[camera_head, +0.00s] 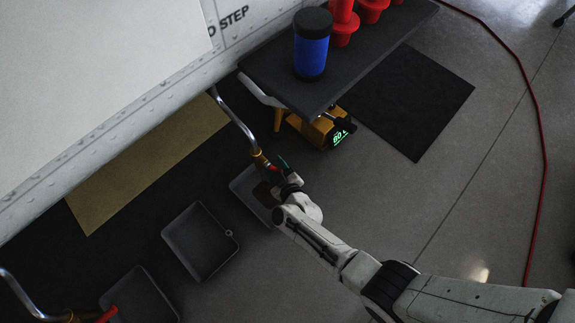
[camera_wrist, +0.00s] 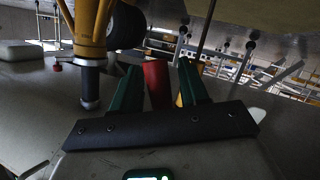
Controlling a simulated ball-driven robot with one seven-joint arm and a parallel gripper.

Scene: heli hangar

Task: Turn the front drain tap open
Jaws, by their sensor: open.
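A curved metal pipe (camera_head: 233,116) comes down from the white hull and ends in a brass fitting (camera_head: 260,158) with a small red lever (camera_head: 273,170). My gripper (camera_head: 279,168) is right at this lever. In the wrist view, my gripper's green fingers (camera_wrist: 159,70) are apart, with the red lever (camera_wrist: 157,84) between them; I cannot tell whether they touch it. A second pipe (camera_head: 25,297) with a red lever (camera_head: 107,314) shows at the lower left. Which tap is the front one is not marked. The lever's exact angle is partly hidden by my gripper.
Grey trays (camera_head: 201,242) lie on the floor, one (camera_head: 243,187) below my gripper. A dark bench (camera_head: 345,72) holds a blue canister (camera_head: 311,58) and red cones (camera_head: 341,30). A yellow device (camera_head: 310,130) with a green display stands close. A red hose (camera_head: 540,130) crosses open floor.

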